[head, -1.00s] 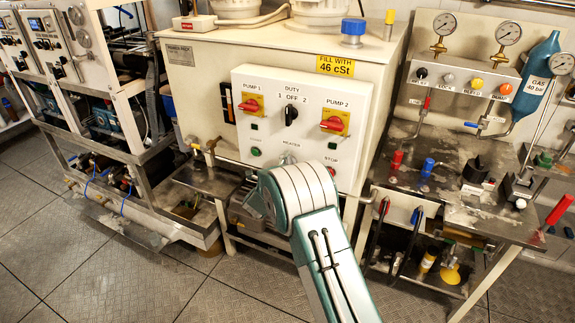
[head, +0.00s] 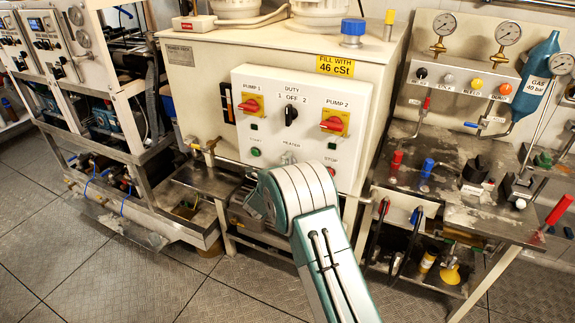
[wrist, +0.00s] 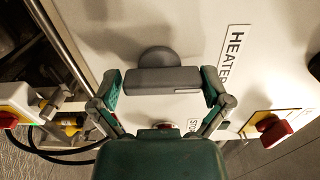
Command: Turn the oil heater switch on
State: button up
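The heater switch (wrist: 160,80) is a grey bar-handled knob on the white panel (wrist: 120,30) in the wrist view. It has a short pale mark near the right end of its bar. The HEATER label (wrist: 230,55) is to its right. My gripper (wrist: 162,88) is open, with one finger at each end of the bar. The fingers are very close to the bar; I cannot tell whether they touch it.
The same panel has red pump switches on yellow plates (head: 249,104) (head: 334,123), a black duty selector (head: 291,115), a green start button (head: 256,152) and a stop button, partly hidden in the wrist view (wrist: 165,126). A metal bench (head: 450,200) with valves stands to the right.

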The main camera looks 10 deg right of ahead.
jog(key=shift+s+f, duration=0.1)
jog(key=shift+f, duration=0.1)
jog(key=v, duration=1.2)
jog(key=shift+r, duration=0.1)
